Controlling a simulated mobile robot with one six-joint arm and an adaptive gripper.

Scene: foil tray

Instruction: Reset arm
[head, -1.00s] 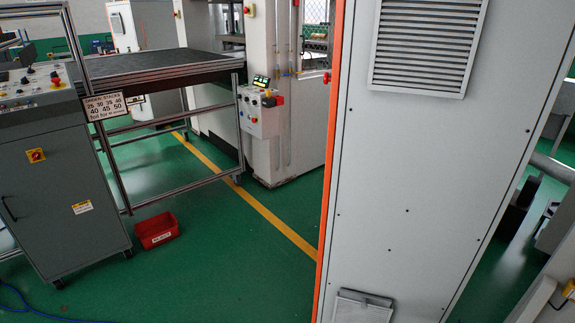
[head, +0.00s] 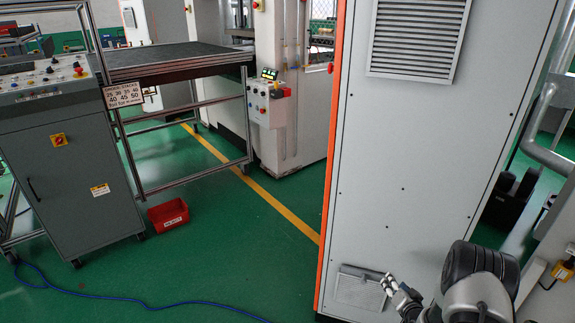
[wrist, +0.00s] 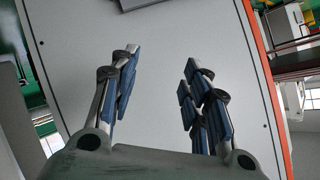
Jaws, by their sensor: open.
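My gripper (head: 394,287) shows at the lower right of the head view, in front of the lower part of a tall light-grey cabinet (head: 400,150) with an orange edge. In the wrist view my gripper (wrist: 158,85) is open, with its two blue-padded fingers well apart. Nothing is between the fingers; the cabinet's plain panel (wrist: 200,30) fills the view behind them. No foil tray can be made out in either view.
A grey control console (head: 75,175) stands at the left, beside a frame table (head: 175,62). A red bin (head: 168,215) and a blue cable (head: 120,296) lie on the green floor. A yellow line (head: 250,185) crosses the clear floor in the middle.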

